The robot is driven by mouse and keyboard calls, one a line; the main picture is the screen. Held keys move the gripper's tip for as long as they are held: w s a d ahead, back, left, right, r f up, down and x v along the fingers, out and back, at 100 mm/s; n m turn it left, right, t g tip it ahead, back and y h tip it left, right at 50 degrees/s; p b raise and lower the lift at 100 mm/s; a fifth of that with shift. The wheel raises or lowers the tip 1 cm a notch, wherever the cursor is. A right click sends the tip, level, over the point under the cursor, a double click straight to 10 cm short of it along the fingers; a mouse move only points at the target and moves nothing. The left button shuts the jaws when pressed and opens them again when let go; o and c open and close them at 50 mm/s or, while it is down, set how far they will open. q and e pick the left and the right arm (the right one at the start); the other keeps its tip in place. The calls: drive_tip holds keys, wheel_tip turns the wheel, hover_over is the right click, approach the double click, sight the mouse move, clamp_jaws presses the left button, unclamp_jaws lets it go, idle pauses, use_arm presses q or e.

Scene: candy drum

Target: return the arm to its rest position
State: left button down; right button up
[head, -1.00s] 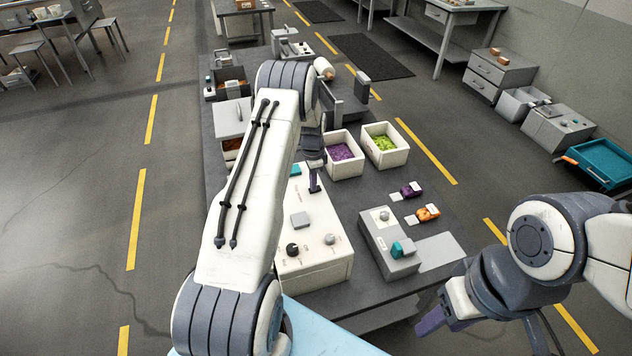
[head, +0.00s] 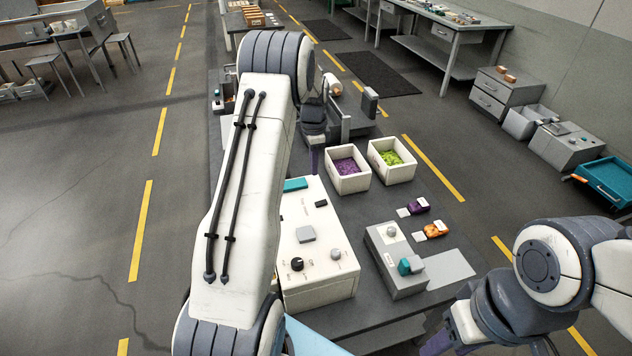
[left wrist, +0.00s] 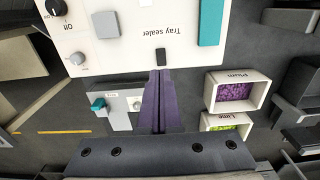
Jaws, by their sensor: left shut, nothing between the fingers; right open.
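My left arm reaches forward across the head view, and its gripper (head: 314,164) hangs near the back edge of the white tray sealer (head: 330,276). In the left wrist view the purple fingers (left wrist: 160,74) are together with nothing between them, by the sealer's edge near a small black switch (left wrist: 161,57). The sealer's knobs and teal part also show there. My right gripper (head: 440,346) is at the bottom edge of the head view, partly cut off, off the front right of the table, and holds nothing visible.
White bins of purple (head: 347,169) and green (head: 391,157) candy stand behind the sealer. A grey box with a teal part (head: 410,265) and purple (head: 418,205) and orange (head: 436,229) packs lie to the right. Floor left of the table is clear.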

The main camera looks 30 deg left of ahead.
use_arm(q)
drive_tip(key=shift+r, duration=0.5)
drive_tip(key=s+d+r+b, duration=0.1)
drive_tip(key=s+d+r, duration=0.15)
drive_tip(key=d, duration=0.55)
drive_tip(key=s+d+r+b, duration=0.15)
drive_tip(key=s+d, duration=0.25)
drive_tip(key=d, duration=0.4)
drive_tip(key=s+d+r, duration=0.3)
drive_tip(key=d, duration=0.5)
drive_tip(key=s+d+b, duration=0.1)
drive_tip(key=s+d, duration=0.3)
drive_tip(key=s, duration=0.8)
drive_tip(key=s+d+f+n+h+b, duration=0.1)
drive_tip(key=s+d, duration=0.3)
drive_tip(key=s, duration=0.8)
drive_tip(key=shift+s+d+f, duration=0.15)
drive_tip(key=shift+s+f, duration=0.15)
drive_tip(key=shift+s, duration=0.05)
